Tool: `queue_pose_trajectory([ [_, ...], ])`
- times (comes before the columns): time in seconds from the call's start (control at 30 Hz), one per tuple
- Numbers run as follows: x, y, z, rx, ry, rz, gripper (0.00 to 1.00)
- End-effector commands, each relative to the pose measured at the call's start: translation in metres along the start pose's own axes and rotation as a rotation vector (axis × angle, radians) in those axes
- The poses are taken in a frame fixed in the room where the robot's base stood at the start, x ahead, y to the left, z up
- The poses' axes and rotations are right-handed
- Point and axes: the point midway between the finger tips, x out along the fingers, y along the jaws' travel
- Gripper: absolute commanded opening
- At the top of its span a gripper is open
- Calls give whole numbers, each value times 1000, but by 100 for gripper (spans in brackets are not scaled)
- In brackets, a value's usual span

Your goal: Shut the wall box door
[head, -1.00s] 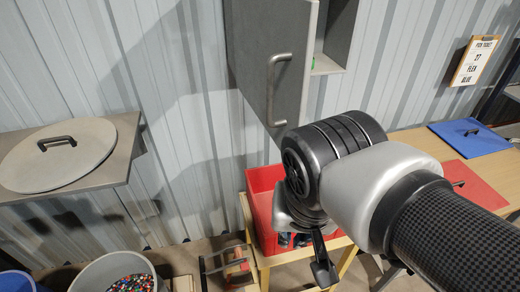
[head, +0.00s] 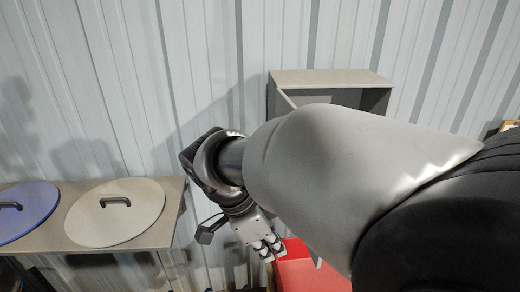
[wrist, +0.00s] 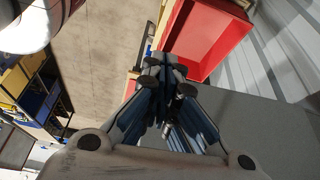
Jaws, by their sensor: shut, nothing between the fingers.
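The wall box (head: 335,77) is on the corrugated wall in the head view, its upper part showing above my arm. Its front is open at the right, where the dark inside shows. A narrow strip of the grey door (head: 286,98) shows at the box's left; the rest, with the handle, is hidden behind my arm. My gripper (head: 267,247) is shut and empty, pointing down, below and left of the box. In the wrist view its fingers (wrist: 168,80) are together, beside a plain grey panel (wrist: 262,135) that looks like the door. I cannot tell whether they touch it.
A red bin (head: 297,268) stands below my gripper; it also shows in the wrist view (wrist: 225,40). At the left a grey shelf (head: 170,212) holds a pale round lid (head: 115,225) and a blue round lid (head: 22,222). The wall between shelf and box is bare.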

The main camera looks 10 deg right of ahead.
Motion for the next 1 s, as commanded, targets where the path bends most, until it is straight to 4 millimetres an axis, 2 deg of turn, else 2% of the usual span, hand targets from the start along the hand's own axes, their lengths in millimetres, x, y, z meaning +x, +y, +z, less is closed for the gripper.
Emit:
queue_pose_trajectory([
  [0.43,92,2,-1,-2,0,7,0],
  [0.53,95,2,-18,3,-2,4,0],
  [0.7,102,1,-33,0,-2,2,0],
  [1.0,105,1,-37,-3,-3,1,0],
])
